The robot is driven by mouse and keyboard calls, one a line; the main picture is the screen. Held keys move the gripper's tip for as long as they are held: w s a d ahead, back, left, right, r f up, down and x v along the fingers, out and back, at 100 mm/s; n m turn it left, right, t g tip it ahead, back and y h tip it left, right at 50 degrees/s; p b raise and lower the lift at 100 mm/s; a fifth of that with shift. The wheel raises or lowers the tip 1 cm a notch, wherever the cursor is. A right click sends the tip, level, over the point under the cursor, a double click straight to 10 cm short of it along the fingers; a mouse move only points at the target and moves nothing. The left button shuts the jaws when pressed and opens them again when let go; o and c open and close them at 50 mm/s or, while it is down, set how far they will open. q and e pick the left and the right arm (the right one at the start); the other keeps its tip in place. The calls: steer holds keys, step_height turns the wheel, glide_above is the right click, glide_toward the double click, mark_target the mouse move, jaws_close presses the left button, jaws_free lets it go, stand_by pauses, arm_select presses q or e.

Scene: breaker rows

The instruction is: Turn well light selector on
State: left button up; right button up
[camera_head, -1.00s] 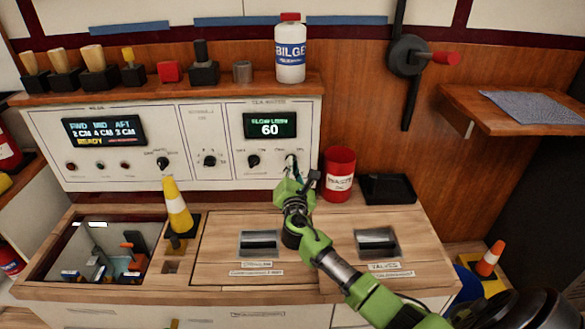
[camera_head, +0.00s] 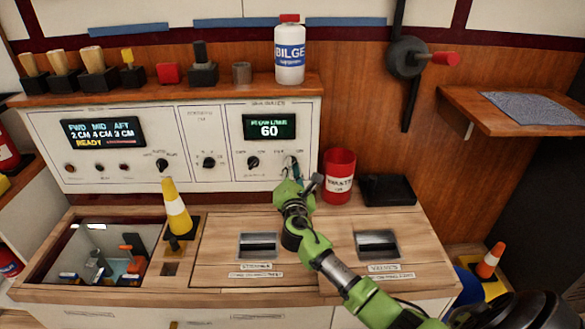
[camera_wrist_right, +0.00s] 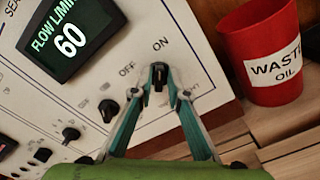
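The well light selector (camera_wrist_right: 159,77) is a small black knob on the white panel, with OFF printed on its left and ON above it in the right wrist view. My right gripper (camera_wrist_right: 160,76) has both teal-edged fingertips close against the knob's sides, and it looks shut on it. In the head view my right gripper (camera_head: 292,170) reaches the panel's right end and mostly hides the knob. The knob's exact pointing is hard to tell between the fingertips. My left gripper is not in view.
Another black knob (camera_wrist_right: 108,110) sits left of the selector, below the green display reading 60 (camera_head: 269,126). A red waste oil cup (camera_head: 339,176) and a black tray (camera_head: 388,190) stand just right of the gripper. A yellow-and-white cone (camera_head: 176,208) stands on the counter left.

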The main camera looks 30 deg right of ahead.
steer(key=v, duration=1.2)
steer(key=shift+s+f, duration=0.1)
